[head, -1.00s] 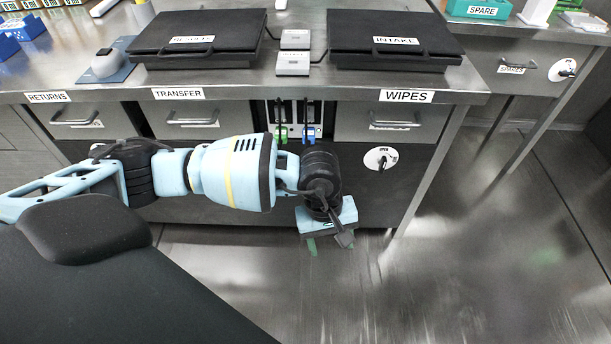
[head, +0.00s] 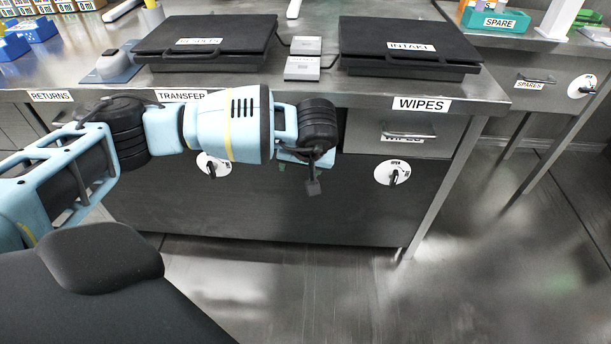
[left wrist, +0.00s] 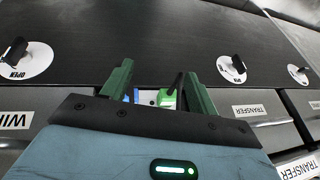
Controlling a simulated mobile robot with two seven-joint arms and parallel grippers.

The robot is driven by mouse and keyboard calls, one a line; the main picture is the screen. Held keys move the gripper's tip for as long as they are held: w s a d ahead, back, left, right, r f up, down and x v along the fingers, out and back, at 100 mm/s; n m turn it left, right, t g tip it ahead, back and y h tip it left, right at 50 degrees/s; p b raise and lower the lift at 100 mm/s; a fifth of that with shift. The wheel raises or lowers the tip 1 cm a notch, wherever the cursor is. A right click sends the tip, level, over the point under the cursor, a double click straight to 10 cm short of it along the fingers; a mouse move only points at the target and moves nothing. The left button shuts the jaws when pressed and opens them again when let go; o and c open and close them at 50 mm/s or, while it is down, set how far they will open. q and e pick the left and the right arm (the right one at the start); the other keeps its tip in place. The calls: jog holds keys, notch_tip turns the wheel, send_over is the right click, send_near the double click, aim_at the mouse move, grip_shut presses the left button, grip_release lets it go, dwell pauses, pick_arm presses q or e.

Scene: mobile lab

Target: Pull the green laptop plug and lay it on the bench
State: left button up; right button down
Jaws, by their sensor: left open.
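The green laptop plug (left wrist: 168,98) shows in the left wrist view, with a dark cable rising from it. It appears between my left gripper's fingers, nearer the right one. A blue plug (left wrist: 147,97) sits to its left. My left gripper (left wrist: 158,70) is open, with two green fingers spread before the bench front. I cannot tell how far the fingertips are from the plug. In the head view, my left gripper (head: 305,158) is mostly hidden by my wrist, in front of the bench (head: 330,95). Both plugs are hidden there by my arm.
Two closed black laptops (head: 208,40) (head: 405,42) lie on the bench, with two small grey boxes (head: 303,67) between them. Drawers (head: 395,133) and dial locks (head: 392,173) flank the gripper. Bare benchtop is limited.

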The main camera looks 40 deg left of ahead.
pick_arm(q)
jog(key=w+a, duration=0.1)
jog(key=a, duration=0.1)
jog(key=w+a+b, duration=0.1)
jog(key=w+a, duration=0.1)
jog(key=a, duration=0.1)
jog(key=w+a+f+b, duration=0.1)
jog(key=a, duration=0.1)
jog(key=shift+w+a, duration=0.15)
jog(key=shift+w, duration=0.2)
pick_arm(e)
jog(key=f, duration=0.2)
jog(key=shift+s+d+f, duration=0.15)
jog(key=shift+s+f, duration=0.15)
jog(key=shift+s, duration=0.1)
jog(key=shift+w, duration=0.2)
pick_arm(q)
jog(key=c, duration=1.1)
jog(key=shift+o, duration=0.2)
pick_arm(e)
jog(key=shift+s+r, duration=0.1)
jog(key=shift+s, duration=0.15)
jog(key=shift+s, duration=0.1)
pick_arm(q)
jog(key=shift+s+d+f, duration=0.1)
jog(key=shift+s+d, duration=0.1)
jog(key=shift+s, duration=0.05)
jog(key=shift+c, duration=0.3)
pick_arm(e)
jog(key=shift+r, duration=0.2)
